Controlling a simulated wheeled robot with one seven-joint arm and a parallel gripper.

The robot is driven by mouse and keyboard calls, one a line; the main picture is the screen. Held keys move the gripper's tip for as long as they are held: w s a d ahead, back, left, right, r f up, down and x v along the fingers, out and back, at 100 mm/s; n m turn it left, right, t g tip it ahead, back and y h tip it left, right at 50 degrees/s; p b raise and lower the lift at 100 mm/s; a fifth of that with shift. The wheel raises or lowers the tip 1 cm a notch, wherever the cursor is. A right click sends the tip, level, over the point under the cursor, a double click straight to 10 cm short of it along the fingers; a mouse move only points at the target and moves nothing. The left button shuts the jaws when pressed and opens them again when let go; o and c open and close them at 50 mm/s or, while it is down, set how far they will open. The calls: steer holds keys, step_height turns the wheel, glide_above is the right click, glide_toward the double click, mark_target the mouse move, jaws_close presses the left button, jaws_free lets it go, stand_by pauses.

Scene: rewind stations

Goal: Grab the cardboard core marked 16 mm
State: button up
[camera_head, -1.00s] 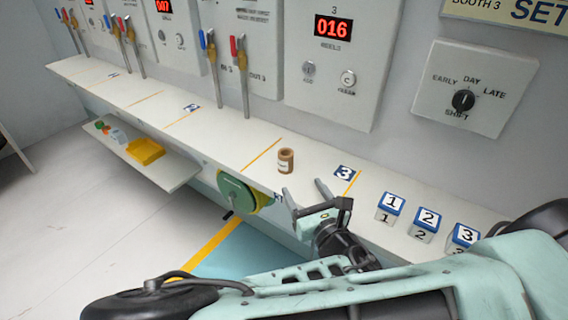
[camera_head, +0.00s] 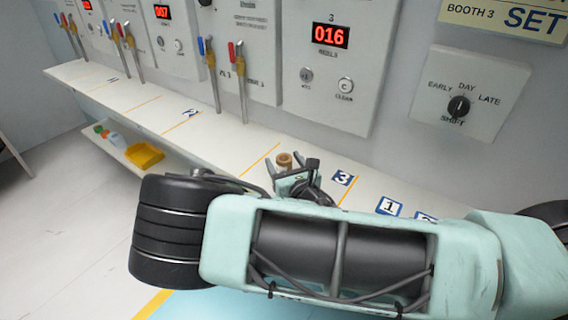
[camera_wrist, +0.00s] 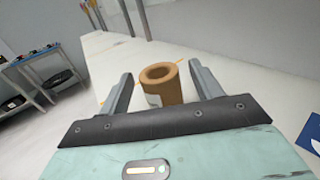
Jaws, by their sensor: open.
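The cardboard core (camera_head: 285,159) is a short brown tube standing upright on the white shelf (camera_head: 232,150), near the number 3 label. In the wrist view the core (camera_wrist: 163,86) shows its hollow top and part of a pale label on its side; I cannot read the marking. My gripper (camera_head: 284,163) is open, with its fingers on either side of the core. In the wrist view my gripper (camera_wrist: 160,85) has the core between its two fingers, with visible gaps. The core's lower part is hidden behind the gripper body.
Levers (camera_head: 240,82) with red and blue handles rise behind the shelf. A wall panel (camera_head: 335,90) reads 016, beside a shift dial (camera_head: 459,106). A lower shelf holds a yellow tray (camera_head: 145,154).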

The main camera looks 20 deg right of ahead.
steer(key=shift+w, duration=0.25)
steer(key=c, duration=1.1)
steer(key=shift+o, duration=0.2)
